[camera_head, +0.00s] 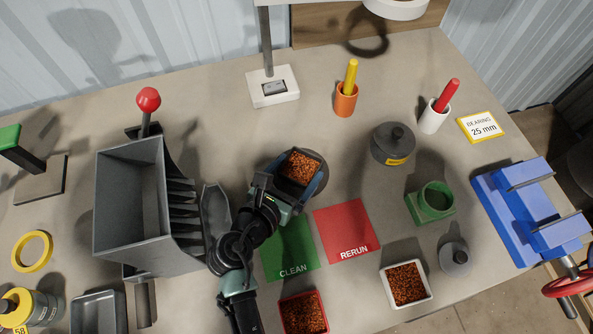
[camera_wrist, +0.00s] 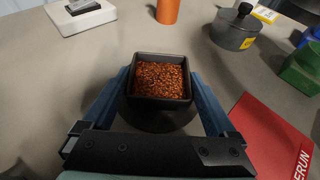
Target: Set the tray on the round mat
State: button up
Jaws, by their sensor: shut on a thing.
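A small dark square tray (camera_wrist: 160,99) full of copper-brown granules (camera_wrist: 160,78) is between the two blue fingers of my gripper (camera_wrist: 159,84), which is shut on it. In the head view the tray's granules (camera_head: 301,167) show level at the end of my arm. The dark round mat (camera_head: 321,160) shows partly from under the tray at its right; the tray and gripper hide the rest. In the wrist view the mat (camera_wrist: 165,122) shows below the tray's near side. I cannot tell whether the tray touches the mat.
Green CLEAN (camera_head: 290,255) and red RERUN (camera_head: 347,232) squares lie nearer. A lidded grey pot (camera_head: 392,146) stands to the right, an orange cup (camera_head: 346,101) behind. A grey hopper machine (camera_head: 130,205) stands left. Red (camera_head: 303,330) and white (camera_head: 405,303) granule trays are in front.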

jog(key=shift+f, duration=0.25)
jog(key=o, duration=1.1)
jog(key=shift+o, duration=0.2)
jog(key=shift+r, duration=0.1)
jog(key=v, duration=1.2)
jog(key=shift+a+p, duration=0.1)
jog(key=shift+p, duration=0.2)
